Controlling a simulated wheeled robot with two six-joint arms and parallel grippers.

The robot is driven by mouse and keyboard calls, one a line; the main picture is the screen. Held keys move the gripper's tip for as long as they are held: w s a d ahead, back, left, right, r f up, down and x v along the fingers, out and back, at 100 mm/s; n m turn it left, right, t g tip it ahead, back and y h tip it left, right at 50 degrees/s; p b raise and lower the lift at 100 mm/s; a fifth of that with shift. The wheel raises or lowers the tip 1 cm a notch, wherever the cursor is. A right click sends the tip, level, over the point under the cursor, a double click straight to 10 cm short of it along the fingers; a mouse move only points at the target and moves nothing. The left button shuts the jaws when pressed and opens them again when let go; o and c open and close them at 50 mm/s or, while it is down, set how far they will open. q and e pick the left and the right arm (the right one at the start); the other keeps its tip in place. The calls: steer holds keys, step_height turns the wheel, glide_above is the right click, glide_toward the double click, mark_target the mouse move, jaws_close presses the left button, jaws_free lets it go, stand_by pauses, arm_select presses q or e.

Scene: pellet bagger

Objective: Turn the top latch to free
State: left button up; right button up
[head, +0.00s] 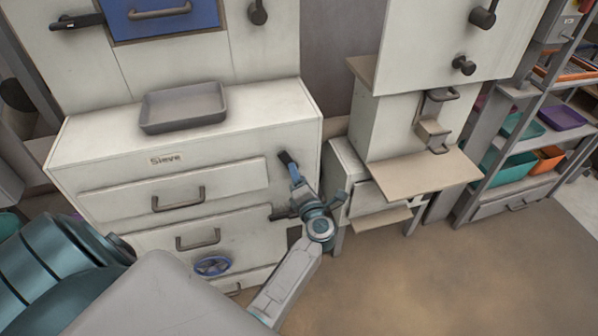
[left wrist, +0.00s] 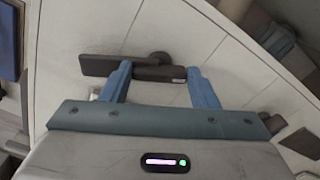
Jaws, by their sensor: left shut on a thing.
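The top latch (head: 287,160) is a dark bar handle at the upper right of the white Sieve cabinet's front. My left gripper (head: 295,178) reaches up to the latch from below. In the left wrist view its two blue fingers (left wrist: 160,77) are on the bar, one near the bar's middle left and one at its right end. The gripper is shut on the latch and partly hides it in the head view. My right gripper is not in view.
A grey tray (head: 183,107) sits on the Sieve cabinet (head: 85,147). Drawer handles (head: 178,200) and a blue handwheel (head: 212,265) stick out of its front. A tan-shelved machine (head: 425,172) stands close on the right, before a rack with bins (head: 520,125). Open floor lies at lower right.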

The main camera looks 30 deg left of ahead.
arm_select(q)
steer(key=shift+m+p, duration=2.6)
steer(key=shift+p, duration=0.2)
steer(key=o, duration=1)
steer(key=shift+f, duration=0.1)
steer(key=shift+d, duration=0.1)
